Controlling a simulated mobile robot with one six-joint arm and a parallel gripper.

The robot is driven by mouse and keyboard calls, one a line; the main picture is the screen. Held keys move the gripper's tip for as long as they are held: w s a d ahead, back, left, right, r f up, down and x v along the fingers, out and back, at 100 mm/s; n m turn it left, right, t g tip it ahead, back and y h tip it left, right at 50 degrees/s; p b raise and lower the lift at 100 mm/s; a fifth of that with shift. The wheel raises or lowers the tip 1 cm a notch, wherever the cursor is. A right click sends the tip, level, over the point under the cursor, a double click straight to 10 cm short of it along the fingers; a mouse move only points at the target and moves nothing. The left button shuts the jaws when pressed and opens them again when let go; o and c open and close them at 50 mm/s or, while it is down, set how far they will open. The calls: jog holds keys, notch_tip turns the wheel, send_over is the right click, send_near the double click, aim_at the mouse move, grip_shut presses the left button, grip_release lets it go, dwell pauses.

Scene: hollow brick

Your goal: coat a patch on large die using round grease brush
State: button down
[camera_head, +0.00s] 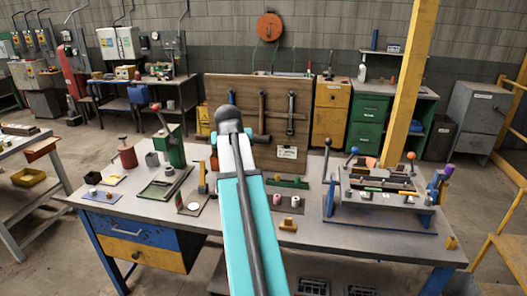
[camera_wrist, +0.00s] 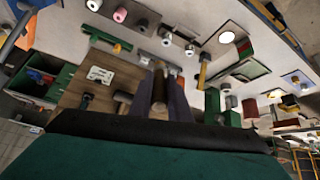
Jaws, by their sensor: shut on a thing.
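In the wrist view my gripper (camera_wrist: 163,82) is shut on a brown, rod-like thing (camera_wrist: 158,92), which looks like the handle of the round grease brush. Its bristle end cannot be made out. In the head view my arm reaches up over the bench and hides the gripper and what it holds. A grey metal fixture (camera_head: 385,183) with knobbed levers stands on a blue base at the bench's right. A small grey block (camera_head: 152,159) stands at the left. I cannot tell which thing is the large die.
The workbench (camera_head: 330,238) has a clear front strip. A green hand press (camera_head: 172,150) and a red can (camera_head: 127,156) stand at the left. A wooden tool board (camera_head: 228,88) rises behind the bench. A yellow post (camera_head: 408,85) stands behind the right end.

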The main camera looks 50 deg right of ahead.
jog(key=w+a+f+n+t+y+b, duration=0.1)
jog(key=w+a+f+n+b, duration=0.1)
jog(key=a, duration=1.4)
jog(key=w+a+f+n+t+y+b, duration=0.1)
jog(key=w+a+f, duration=0.4)
jog(key=a, duration=1.2)
jog(key=w+a+f+n+y+b, duration=0.2)
jog(key=w+a+f+n+b, duration=0.1)
jog(key=a, duration=1.3)
jog(key=w+f+n, duration=0.1)
jog(key=w+n, duration=0.1)
jog(key=w, duration=0.1)
jog(key=shift+w+a+f+n+t+y, duration=0.15)
jog(key=shift+a+n+t+y, duration=0.15)
jog(key=shift+t, duration=0.1)
